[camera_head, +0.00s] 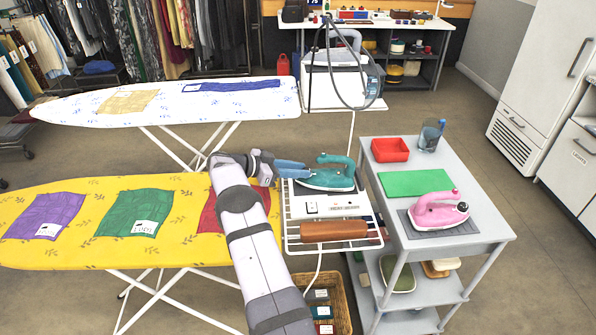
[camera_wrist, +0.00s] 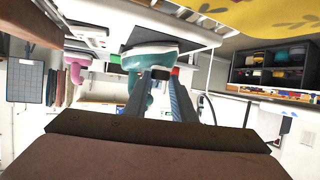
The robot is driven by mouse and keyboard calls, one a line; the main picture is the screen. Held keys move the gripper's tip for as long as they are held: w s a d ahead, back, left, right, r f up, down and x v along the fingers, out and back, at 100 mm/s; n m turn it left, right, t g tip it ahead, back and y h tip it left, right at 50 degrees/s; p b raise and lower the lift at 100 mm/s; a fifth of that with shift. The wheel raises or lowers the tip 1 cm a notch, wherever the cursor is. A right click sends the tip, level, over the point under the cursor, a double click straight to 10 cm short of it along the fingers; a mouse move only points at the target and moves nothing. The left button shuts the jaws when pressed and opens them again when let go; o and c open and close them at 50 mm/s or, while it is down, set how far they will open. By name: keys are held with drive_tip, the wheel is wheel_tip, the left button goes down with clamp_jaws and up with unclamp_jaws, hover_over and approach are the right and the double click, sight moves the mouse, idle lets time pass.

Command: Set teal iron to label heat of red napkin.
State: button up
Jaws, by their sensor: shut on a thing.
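The teal iron (camera_head: 330,178) sits on the white rest at the right end of the yellow ironing board, tip and dial details too small to read. In the wrist view the teal iron (camera_wrist: 150,58) is right at my fingers. My gripper (camera_head: 300,169) reaches it from the left and is shut on part of it; in the wrist view the fingers (camera_wrist: 160,84) meet its teal body, with a small red part beside them. I cannot tell exactly which part is held. The red napkin (camera_head: 207,222) lies on the yellow board, mostly hidden under my arm; its label is not readable.
Purple (camera_head: 45,215) and green (camera_head: 134,212) napkins lie on the yellow board (camera_head: 85,258). A brown roll (camera_head: 333,231) lies on the rest's front. Right of it, a grey cart (camera_head: 477,226) bears a pink iron (camera_head: 437,211), green mat and red tray. A wicker basket (camera_head: 334,291) stands below.

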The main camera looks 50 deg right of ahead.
drive_tip(key=shift+r, duration=0.1)
drive_tip(key=o, duration=1.1)
drive_tip(key=shift+c, duration=0.2)
drive_tip(key=b+v, duration=0.1)
drive_tip(key=v, duration=0.6)
drive_tip(key=shift+a+b, duration=0.15)
drive_tip(key=shift+b, duration=0.2)
drive_tip(key=shift+r, duration=0.1)
